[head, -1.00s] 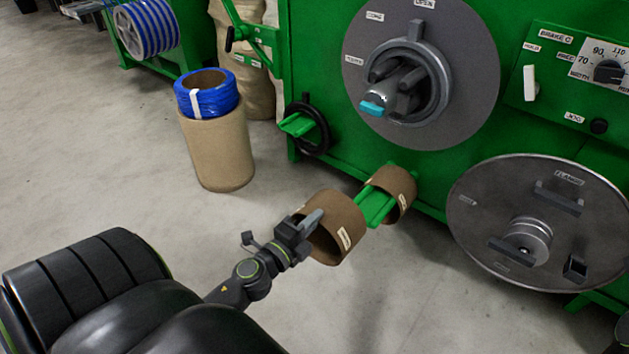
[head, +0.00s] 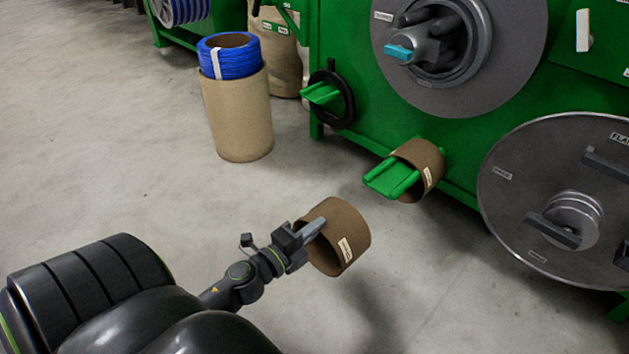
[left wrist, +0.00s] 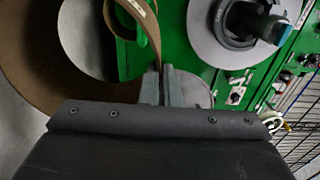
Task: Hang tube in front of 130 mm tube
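My left gripper (head: 312,229) is shut on the wall of a short brown cardboard tube (head: 344,233) with a white label. It holds the tube in the air, apart from the machine. Another brown tube with a label (head: 427,164) hangs around a green bracket (head: 391,178) on the machine; the bracket's front end sticks out of it. In the left wrist view the closed fingers (left wrist: 160,88) are at a brown edge, and a large brown curved wall (left wrist: 30,60) fills the left. The label text is too small to read. My right gripper is out of view.
The green machine (head: 360,100) carries a big grey disc, a metal flange (head: 510,190) to the right and another green bracket with a black ring (head: 338,97). A cardboard drum (head: 238,115) with a blue roll (head: 230,62) stands left. The floor between is clear.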

